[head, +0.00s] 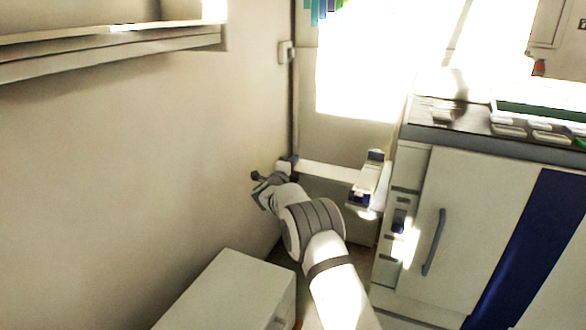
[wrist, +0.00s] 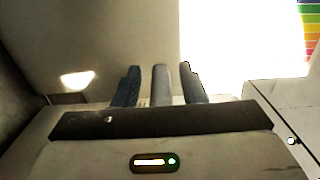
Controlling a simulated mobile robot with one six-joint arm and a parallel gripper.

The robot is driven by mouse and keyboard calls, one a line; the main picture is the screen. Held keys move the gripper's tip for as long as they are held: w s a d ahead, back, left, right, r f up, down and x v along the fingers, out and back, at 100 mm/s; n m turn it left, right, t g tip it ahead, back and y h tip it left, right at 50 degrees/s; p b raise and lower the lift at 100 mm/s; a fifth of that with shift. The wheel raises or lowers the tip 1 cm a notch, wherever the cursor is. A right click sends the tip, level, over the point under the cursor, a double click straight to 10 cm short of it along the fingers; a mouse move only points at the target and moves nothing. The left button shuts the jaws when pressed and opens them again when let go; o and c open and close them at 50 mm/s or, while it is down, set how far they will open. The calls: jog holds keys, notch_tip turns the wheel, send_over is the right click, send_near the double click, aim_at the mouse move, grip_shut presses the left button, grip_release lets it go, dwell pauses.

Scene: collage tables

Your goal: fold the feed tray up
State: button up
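My gripper (head: 262,187) is at the end of my arm, close to the left wall in the head view. In the wrist view, its two dark fingers (wrist: 160,86) stand apart. A narrow grey upright piece (wrist: 160,84) shows between them, with a gap on either side. I cannot tell whether this piece is part of the feed tray, or how far beyond the fingers it is. No feed tray can be clearly made out in either view.
A white cabinet (head: 465,220) with a grey handle stands on the right. A low white box (head: 228,285) stands in front. A shelf (head: 110,48) juts from the left wall.

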jog(key=shift+c, duration=0.6)
jog(key=shift+f, duration=0.1)
grip_shut()
